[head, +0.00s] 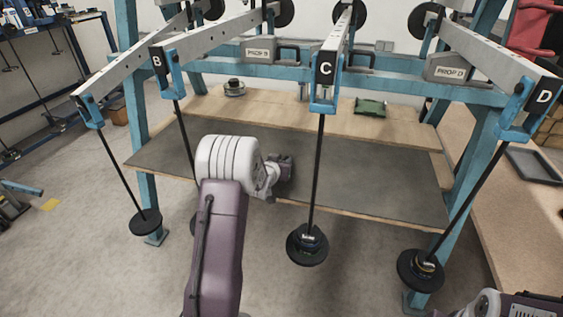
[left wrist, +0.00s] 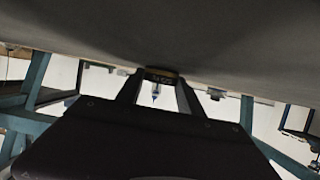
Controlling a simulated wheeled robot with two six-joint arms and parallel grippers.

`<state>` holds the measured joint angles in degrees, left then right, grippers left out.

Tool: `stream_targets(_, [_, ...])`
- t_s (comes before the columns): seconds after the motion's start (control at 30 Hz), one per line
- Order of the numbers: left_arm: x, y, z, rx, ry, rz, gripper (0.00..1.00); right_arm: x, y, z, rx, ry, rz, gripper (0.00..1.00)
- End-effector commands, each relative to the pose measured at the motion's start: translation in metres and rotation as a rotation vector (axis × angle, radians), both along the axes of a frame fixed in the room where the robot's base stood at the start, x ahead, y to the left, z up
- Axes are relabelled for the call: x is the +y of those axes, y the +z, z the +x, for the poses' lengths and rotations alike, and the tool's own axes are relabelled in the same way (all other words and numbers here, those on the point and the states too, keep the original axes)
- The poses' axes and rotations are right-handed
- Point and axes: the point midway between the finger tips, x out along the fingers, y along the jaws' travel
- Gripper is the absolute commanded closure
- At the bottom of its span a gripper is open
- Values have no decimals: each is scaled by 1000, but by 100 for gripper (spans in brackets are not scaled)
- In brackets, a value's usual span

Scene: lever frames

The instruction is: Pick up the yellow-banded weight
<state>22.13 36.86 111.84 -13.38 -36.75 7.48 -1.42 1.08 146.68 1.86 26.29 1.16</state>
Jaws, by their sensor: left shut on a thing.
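My left gripper (head: 284,172) is low over the dark grey mat on the bench, left of the rod under lever C. In the left wrist view its fingers (left wrist: 158,92) are shut on a small dark weight (left wrist: 160,76) with a yellowish band and faint markings. The flat grey surface fills the top of that view, close to the weight. In the head view the held weight is hidden behind the gripper and wrist. Of my right arm, only a part shows at the bottom right; its fingers are out of the frame.
Levers lettered B (head: 157,61), C (head: 326,68) and D (head: 543,96) reach forward from a blue frame. Rods with black discs hang from them; C's rod (head: 318,165) is close right of my left gripper. A dark round object (head: 234,88) and a green tray (head: 370,107) stand on the wooden bench.

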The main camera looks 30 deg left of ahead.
Motion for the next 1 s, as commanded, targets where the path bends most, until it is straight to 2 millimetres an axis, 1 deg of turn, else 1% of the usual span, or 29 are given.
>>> stream_targets(0.07, [0, 6, 0, -3, 0, 1, 96, 0, 4, 0, 0, 0, 0, 67])
stream_targets(0.17, [0, 29, 0, -4, 0, 2, 96, 0, 20, 0, 0, 0, 0, 67])
stream_targets(0.2, [0, 41, 0, -5, 0, 2, 96, 0, 28, 0, 0, 0, 0, 67])
stream_targets(0.3, [0, 67, 0, -3, -1, 3, 96, 0, 45, 0, 0, 0, 0, 67])
stream_targets(0.43, [0, 90, 0, -3, 0, 1, 96, 0, 58, 0, 0, 0, 0, 67])
stream_targets(0.53, [0, 100, 0, -3, 0, 2, 96, 0, 63, 0, 0, 0, 0, 67])
stream_targets(0.77, [0, 104, 0, -2, 0, 1, 96, 0, 65, 0, 0, 0, 0, 67])
stream_targets(1.0, [0, 122, 0, -2, 0, 0, 96, 0, 82, 0, 0, 0, 0, 67])
